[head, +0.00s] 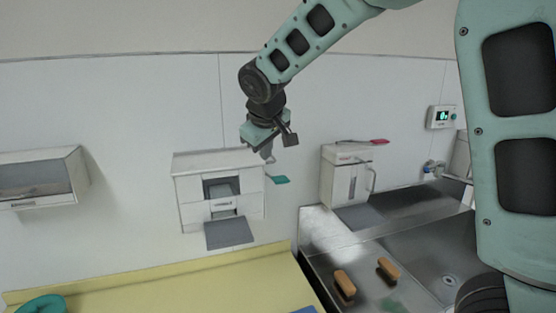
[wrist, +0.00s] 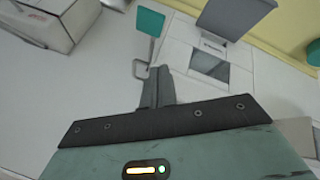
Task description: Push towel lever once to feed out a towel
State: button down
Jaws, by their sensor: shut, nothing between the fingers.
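The white towel dispenser (head: 188,200) hangs on the wall left of centre, with a dark window and a grey tray (head: 229,233) below it. Its lever, with a teal paddle (head: 279,180), sticks out at the dispenser's right side. In the wrist view the teal paddle (wrist: 150,22) shows at the top, on a thin metal arm. My gripper (head: 268,155) is shut and empty. In the head view it hangs above the paddle, near the dispenser's upper right corner. The fingertips (wrist: 160,73) appear close to the lever arm's bracket in the wrist view; whether they touch is unclear.
A white soap dispenser (head: 336,178) with a red lever hangs to the right, above a steel sink counter (head: 322,233) with two brushes (head: 345,283). A yellow padded surface (head: 190,285) lies below the towel dispenser. A wall cabinet (head: 40,180) is at left.

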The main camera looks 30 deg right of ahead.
notch_tip(320, 180, up, 4)
jog(key=h, duration=0.1)
send_over(278, 177)
jog(key=w, duration=0.2)
jog(key=shift+s+d+r+m+t+p, duration=0.1)
jog(key=shift+d+r+m+t+p, duration=0.05)
jog(key=shift+d+m+t+p, duration=0.2)
jog(key=shift+a, duration=0.1)
jog(key=f+b, duration=0.2)
jog(key=f, duration=0.1)
jog(key=f+b, duration=0.3)
jog(key=s+f+b, duration=0.1)
jog(key=f+b, duration=0.1)
jog(key=shift+s+a+f, duration=0.1)
jog(key=shift+a+f, duration=0.05)
jog(key=shift+f, duration=0.25)
jog(key=shift+f+b, duration=0.1)
jog(key=shift+b, duration=0.25)
dwell(0.9)
jog(key=shift+f+b, duration=0.3)
jog(key=shift+b, duration=0.1)
